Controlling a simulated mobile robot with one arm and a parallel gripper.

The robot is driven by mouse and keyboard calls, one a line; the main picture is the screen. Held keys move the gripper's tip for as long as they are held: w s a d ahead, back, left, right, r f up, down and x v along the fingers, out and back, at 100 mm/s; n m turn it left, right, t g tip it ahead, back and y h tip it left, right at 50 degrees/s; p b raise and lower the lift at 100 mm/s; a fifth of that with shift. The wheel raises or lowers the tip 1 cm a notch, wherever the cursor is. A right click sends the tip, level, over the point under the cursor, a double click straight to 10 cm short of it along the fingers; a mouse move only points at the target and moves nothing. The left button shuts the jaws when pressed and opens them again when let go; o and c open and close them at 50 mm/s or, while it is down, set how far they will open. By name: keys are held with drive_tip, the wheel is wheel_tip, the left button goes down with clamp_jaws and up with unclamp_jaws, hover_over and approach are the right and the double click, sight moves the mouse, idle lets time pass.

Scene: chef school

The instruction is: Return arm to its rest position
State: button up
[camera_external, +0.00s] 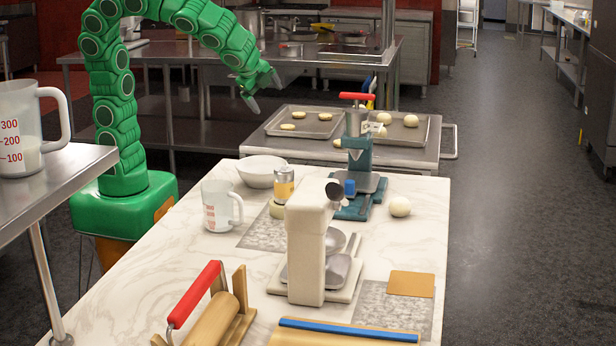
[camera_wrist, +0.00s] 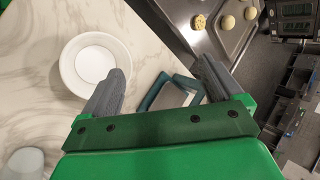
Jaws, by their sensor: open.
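My green arm rises from its base at the left in the external view and arches over to the right. My gripper (camera_external: 265,92) hangs at the arm's end above the far end of the marble table, clear of everything. In the wrist view my gripper (camera_wrist: 165,85) has its two grey fingers spread apart with nothing between them. Below it are a white bowl (camera_wrist: 93,62) on the left and part of a teal press frame (camera_wrist: 172,92) between the fingers.
The marble table (camera_external: 255,240) holds a white bowl (camera_external: 258,171), a measuring cup (camera_external: 219,205), a teal press (camera_external: 357,160), a cream press (camera_external: 306,240), a dough ball (camera_external: 399,206) and a red-handled roller (camera_external: 195,294). Trays of dough (camera_external: 303,122) stand beyond. Another cup (camera_external: 30,125) is at left.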

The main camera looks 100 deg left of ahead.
drive_tip(key=s+d+f+n+g+h, duration=0.1)
drive_tip(key=s+d+f+n+h, duration=0.1)
drive_tip(key=s, duration=0.7)
drive_tip(key=s+d+f+n+g+h, duration=0.1)
drive_tip(key=s+d, duration=0.3)
drive_tip(key=s, duration=0.5)
drive_tip(key=s+d+f+n+g+h, duration=0.2)
drive_tip(key=s+d+f+n+h, duration=0.1)
drive_tip(key=s, duration=0.6)
drive_tip(key=shift+s+d+f+n+h, duration=0.3)
drive_tip(key=shift+f+h, duration=0.2)
drive_tip(key=shift+f, duration=0.1)
